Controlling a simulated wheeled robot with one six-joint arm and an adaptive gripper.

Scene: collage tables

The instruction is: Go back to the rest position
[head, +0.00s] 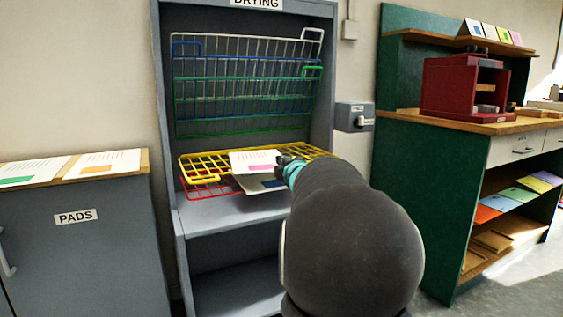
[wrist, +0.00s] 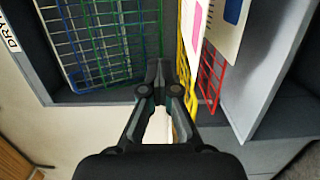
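My gripper (head: 284,160) is in front of the drying rack, close to the right edge of the printed sheets. In the wrist view its two fingertips (wrist: 160,75) are together, with nothing visible between them. A white sheet with a pink patch (head: 254,161) lies on the lowered yellow wire shelf (head: 215,164). A sheet with a dark blue patch (head: 262,184) lies lower, partly hidden by the upper one. In the wrist view the sheets (wrist: 235,45) are right of the fingertips, apart from them. My arm hides the rack's lower right part.
Blue and green wire shelves (head: 245,85) are raised at the back of the grey drying cabinet (head: 163,100). A red wire shelf (head: 205,190) is below the yellow one. A PADS cabinet (head: 75,250) stands left. A green bench (head: 420,170) with a red press (head: 450,85) stands right.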

